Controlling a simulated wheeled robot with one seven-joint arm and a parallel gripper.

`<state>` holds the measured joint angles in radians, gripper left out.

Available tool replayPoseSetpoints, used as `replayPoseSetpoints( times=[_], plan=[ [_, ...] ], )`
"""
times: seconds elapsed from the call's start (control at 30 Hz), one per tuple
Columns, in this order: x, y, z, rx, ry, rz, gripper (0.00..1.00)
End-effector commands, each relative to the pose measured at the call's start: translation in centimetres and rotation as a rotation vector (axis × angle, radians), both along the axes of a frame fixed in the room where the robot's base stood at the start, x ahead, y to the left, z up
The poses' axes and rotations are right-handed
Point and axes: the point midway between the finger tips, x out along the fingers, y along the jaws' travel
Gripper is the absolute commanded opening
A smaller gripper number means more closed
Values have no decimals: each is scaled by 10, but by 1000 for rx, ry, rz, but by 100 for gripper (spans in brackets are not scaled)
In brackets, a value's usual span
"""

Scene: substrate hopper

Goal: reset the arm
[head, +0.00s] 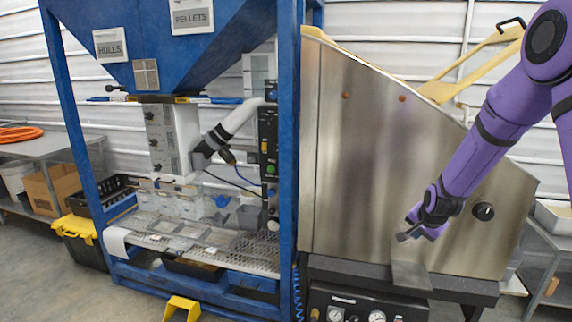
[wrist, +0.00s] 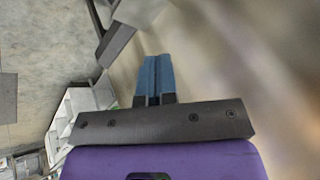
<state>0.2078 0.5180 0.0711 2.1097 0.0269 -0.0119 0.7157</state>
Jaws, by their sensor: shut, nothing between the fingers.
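My purple arm comes in from the upper right in the head view. My gripper (head: 408,236) is in front of the large stainless steel panel (head: 365,160), above the dark ledge at its foot. In the wrist view my gripper's two blue fingers (wrist: 153,78) are pressed together with nothing between them. The steel panel fills the right of the wrist view as a blurred surface (wrist: 250,60). I cannot tell the exact gap between the fingertips and the panel.
A blue hopper frame (head: 287,150) with "HULLS" and "PELLETS" labels stands left of the panel. A perforated shelf (head: 245,262) holds several clear containers. A black knob (head: 483,211) sticks out of the panel right of my gripper. Gauges (head: 377,316) sit below. A yellow-lidded bin (head: 75,226) stands far left.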

Motion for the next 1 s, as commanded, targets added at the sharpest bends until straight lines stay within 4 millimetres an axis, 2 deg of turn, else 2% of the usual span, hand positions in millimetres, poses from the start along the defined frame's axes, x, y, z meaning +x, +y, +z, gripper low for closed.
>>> replayPoseSetpoints(
  times=[0.03,0.2,0.5,0.7,1.0],
  plan=[
    [-6,4,21,-15,-4,26,0],
    [-35,18,77,-64,8,120,0],
    [-101,41,161,-148,29,279,0],
    [-153,54,205,-201,40,382,0],
    [-240,70,252,-275,55,537,0]
  ],
)
